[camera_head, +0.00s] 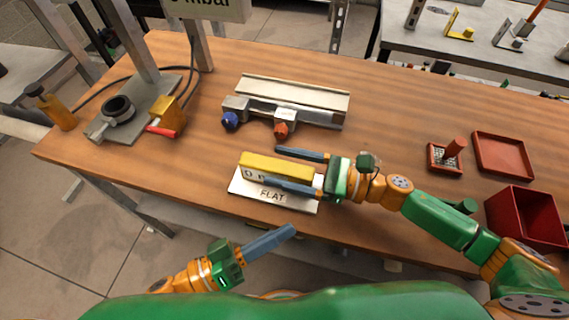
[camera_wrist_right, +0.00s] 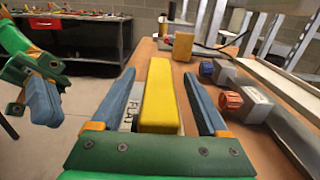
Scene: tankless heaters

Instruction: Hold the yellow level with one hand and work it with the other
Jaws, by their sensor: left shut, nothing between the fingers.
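The yellow level (camera_head: 276,165) lies on a pale plate marked FLAT (camera_head: 272,196) near the table's front edge. In the right wrist view the level (camera_wrist_right: 159,92) runs lengthwise between the two fingers. My right gripper (camera_head: 296,169) is open, its blue fingers on either side of the level, with gaps showing. Its near finger hides part of the level's front face in the head view. My left gripper (camera_head: 290,231) is shut and empty, in front of the table edge, below the level. It also shows at the left of the right wrist view (camera_wrist_right: 42,100).
Behind the level stands a metal fixture (camera_head: 297,95) with a blue knob (camera_head: 230,120) and an orange knob (camera_head: 281,129). A post base with a red lever (camera_head: 161,131) is at left.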

